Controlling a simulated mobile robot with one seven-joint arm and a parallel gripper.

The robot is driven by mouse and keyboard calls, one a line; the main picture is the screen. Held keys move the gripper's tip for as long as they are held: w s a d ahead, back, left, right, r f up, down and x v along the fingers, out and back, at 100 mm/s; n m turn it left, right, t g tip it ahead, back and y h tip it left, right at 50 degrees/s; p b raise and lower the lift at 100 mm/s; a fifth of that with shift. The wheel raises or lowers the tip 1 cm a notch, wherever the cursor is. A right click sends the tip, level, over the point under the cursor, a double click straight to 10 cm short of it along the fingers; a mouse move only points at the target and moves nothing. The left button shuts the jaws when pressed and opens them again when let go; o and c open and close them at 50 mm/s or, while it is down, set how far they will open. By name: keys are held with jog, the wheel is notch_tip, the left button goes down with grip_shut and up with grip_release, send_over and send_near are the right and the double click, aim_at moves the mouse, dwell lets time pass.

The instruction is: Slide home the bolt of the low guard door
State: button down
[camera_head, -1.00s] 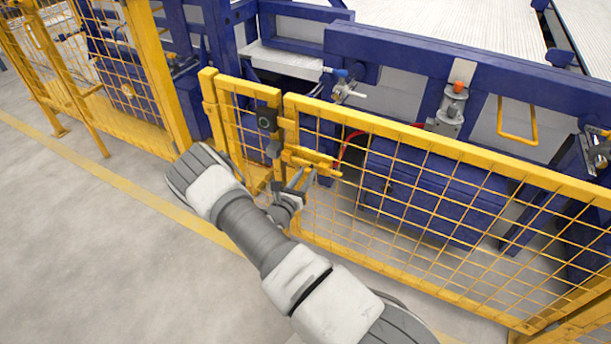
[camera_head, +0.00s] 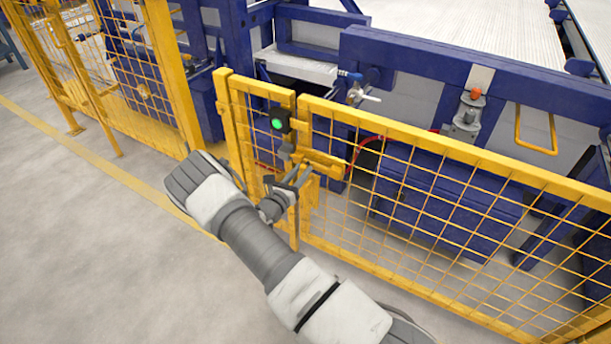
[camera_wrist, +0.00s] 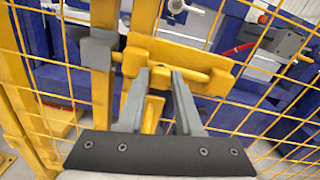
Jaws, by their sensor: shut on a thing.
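The low guard door (camera_head: 455,150) is a yellow mesh panel beside a narrow fixed yellow panel (camera_head: 228,110). Its yellow bolt (camera_head: 322,165) lies across the door's upper corner; in the wrist view the bolt (camera_wrist: 200,76) runs along a yellow plate (camera_wrist: 185,58). The bolt's left end meets a grey block (camera_wrist: 100,50) on the post, and its tip is hidden there. My gripper (camera_head: 300,176) is at the bolt, its two grey fingers (camera_wrist: 162,78) shut on the small yellow bolt handle (camera_wrist: 154,108). A box on the post shows a green light (camera_head: 277,123).
Blue machine frames (camera_head: 430,70) stand close behind the door. A red cable (camera_head: 362,145) and a valve fitting (camera_head: 358,92) are behind the mesh. Grey floor (camera_head: 80,235) with a yellow line is clear at the left front.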

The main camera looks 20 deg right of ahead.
jog(key=shift+w+a, duration=0.2)
jog(key=c, duration=0.6)
grip_release()
jog(key=shift+o, duration=0.2)
jog(key=p+v, duration=0.2)
jog(key=v, duration=1.5)
jog(key=shift+p, duration=0.35)
jog(key=shift+s+a, duration=0.15)
